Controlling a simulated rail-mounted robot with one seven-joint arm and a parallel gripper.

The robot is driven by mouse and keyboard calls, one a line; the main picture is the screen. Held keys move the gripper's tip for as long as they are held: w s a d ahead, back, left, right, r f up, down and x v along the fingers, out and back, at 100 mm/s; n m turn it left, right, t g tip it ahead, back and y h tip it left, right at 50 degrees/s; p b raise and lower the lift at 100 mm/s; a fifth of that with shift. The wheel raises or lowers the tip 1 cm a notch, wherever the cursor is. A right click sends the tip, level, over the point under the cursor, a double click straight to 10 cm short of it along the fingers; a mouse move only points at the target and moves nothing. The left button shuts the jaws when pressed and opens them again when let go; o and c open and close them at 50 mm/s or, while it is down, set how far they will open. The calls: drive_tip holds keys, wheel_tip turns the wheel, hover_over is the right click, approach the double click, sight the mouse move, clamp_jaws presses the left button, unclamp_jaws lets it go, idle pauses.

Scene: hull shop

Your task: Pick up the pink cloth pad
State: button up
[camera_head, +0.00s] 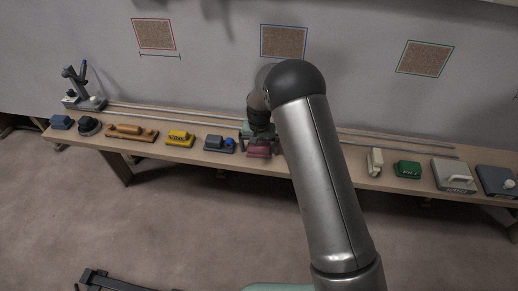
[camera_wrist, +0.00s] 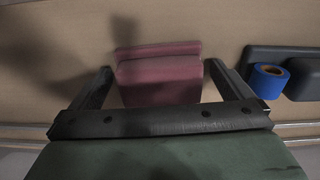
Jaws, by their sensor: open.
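The pink cloth pad (camera_head: 259,152) lies on the long wooden bench, near the front edge, partly covered by my gripper in the head view. In the wrist view the pad (camera_wrist: 159,78) is a dull pink block with a raised ridge. My gripper (camera_wrist: 160,82) is open, with one finger on each side of the pad and a gap visible at both sides. In the head view the gripper (camera_head: 258,138) is over the pad. I cannot tell how far down the fingers reach beside it.
A dark grey tool with a blue roll (camera_wrist: 268,78) sits close beside the pad; it also shows in the head view (camera_head: 219,144). A yellow block (camera_head: 180,138) lies farther left. A cream item (camera_head: 375,161) and a green block (camera_head: 407,169) lie to the right. Rails run behind.

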sight(260, 144)
drive_tip(key=c, duration=0.9)
drive_tip(key=shift+r, duration=0.55)
wheel_tip(260, 144, up, 3)
drive_tip(key=shift+d+f, duration=0.15)
drive_tip(key=shift+f, duration=0.05)
drive_tip(key=s+d+r, duration=0.2)
drive_tip(key=d+r, duration=0.1)
drive_tip(key=s+d+r, duration=0.3)
drive_tip(key=d, duration=0.1)
drive_tip(key=s+d+r, duration=0.3)
drive_tip(key=d, duration=0.1)
drive_tip(key=shift+d+r, duration=0.15)
